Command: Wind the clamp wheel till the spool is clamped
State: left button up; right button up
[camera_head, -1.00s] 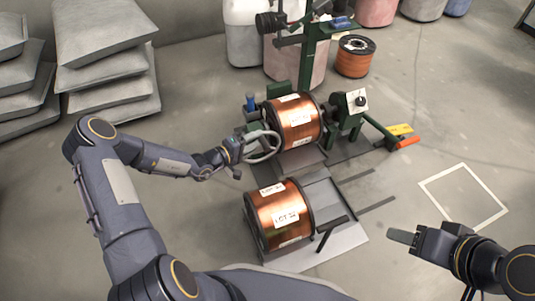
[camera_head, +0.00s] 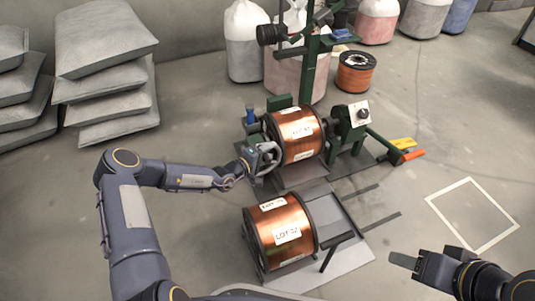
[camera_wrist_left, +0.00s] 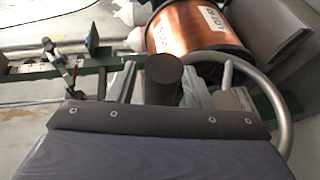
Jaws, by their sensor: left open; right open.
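A copper spool (camera_head: 298,133) with white labels sits in the green winding stand. The clamp wheel (camera_head: 268,157) is a grey ring on the stand's left side; it also shows in the left wrist view (camera_wrist_left: 284,108). My left gripper (camera_head: 250,163) is at the wheel. In the left wrist view its two grey fingers are apart, either side of a dark round knob (camera_wrist_left: 163,76); contact is not clear. The spool's flange and copper (camera_wrist_left: 190,28) show behind. My right gripper (camera_head: 404,260) is open and empty above the floor at the lower right.
A second copper spool (camera_head: 281,232) rests on a plate in front of the stand. An orange handle (camera_head: 413,155) sticks out at the right. Grey sacks (camera_head: 105,60) are stacked at the left. A white square outline (camera_head: 472,212) marks clear floor at the right.

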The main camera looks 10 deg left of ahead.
pick_arm(q)
jog(key=shift+c, duration=0.2)
grip_shut()
